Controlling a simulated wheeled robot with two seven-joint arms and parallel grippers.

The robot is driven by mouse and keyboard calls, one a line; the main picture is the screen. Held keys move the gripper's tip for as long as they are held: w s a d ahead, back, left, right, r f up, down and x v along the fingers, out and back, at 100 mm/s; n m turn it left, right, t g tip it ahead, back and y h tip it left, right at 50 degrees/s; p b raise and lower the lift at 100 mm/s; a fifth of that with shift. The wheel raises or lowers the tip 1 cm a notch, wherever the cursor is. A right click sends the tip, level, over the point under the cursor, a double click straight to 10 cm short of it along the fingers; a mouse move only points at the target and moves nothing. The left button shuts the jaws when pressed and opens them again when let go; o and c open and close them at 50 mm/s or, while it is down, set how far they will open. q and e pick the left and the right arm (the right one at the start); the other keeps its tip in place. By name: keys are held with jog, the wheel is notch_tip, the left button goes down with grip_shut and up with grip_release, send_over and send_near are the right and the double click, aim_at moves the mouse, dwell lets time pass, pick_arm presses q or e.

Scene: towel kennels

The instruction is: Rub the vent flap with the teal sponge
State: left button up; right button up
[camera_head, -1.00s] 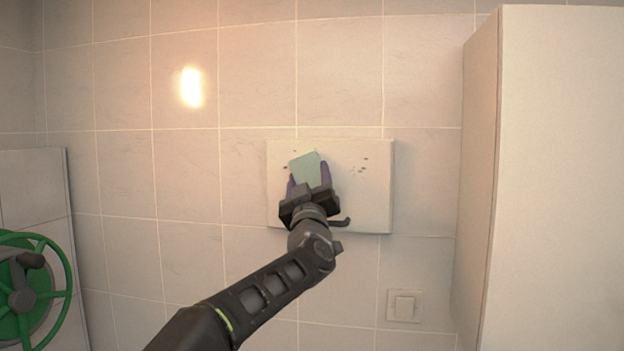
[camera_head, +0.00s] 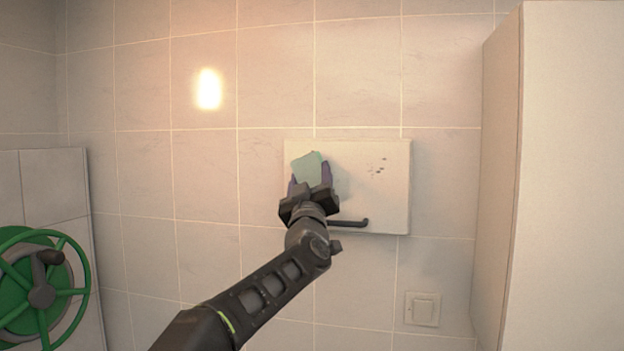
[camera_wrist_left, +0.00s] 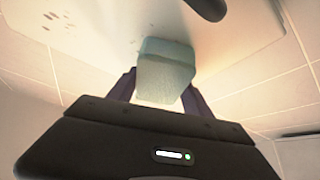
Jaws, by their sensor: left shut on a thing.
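The vent flap (camera_head: 375,205) is a pale, flat panel on the tiled wall, with a dark handle (camera_head: 350,223) along its lower part. Small dark specks (camera_head: 378,166) show on its right upper area. My left gripper (camera_head: 312,182) is in front of the flap's left part and shut on the teal sponge (camera_head: 308,167). In the left wrist view the sponge (camera_wrist_left: 163,75) sits between the two fingers, its far end at the flap's surface (camera_wrist_left: 110,25); I cannot tell how firmly it touches. Specks also show there at upper left. My right gripper is not in view.
A green valve wheel (camera_head: 42,290) is at the lower left, in front of a pale tiled block. A tall pale cabinet (camera_head: 570,180) stands at the right. A wall switch (camera_head: 422,309) is below the flap. The wall above the flap is clear.

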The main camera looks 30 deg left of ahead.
aim_at(297, 172)
pick_arm(q)
jog(key=shift+s+a+b, duration=0.25)
jog(key=shift+a, duration=0.5)
jog(key=shift+s+a+b, duration=0.2)
jog(key=shift+a, duration=0.55)
jog(key=shift+r, duration=0.1)
jog(key=shift+s+r+p, duration=0.1)
jog(key=shift+r+p, duration=0.4)
jog(key=shift+d, duration=0.1)
jog(key=shift+w+d+p, duration=0.25)
jog(key=shift+w+d, duration=0.05)
jog(key=shift+d, duration=0.3)
jog(key=shift+w+d+p, duration=0.25)
jog(key=shift+d, duration=0.35)
jog(key=shift+w+d+f, duration=0.1)
jog(key=shift+d, duration=0.2)
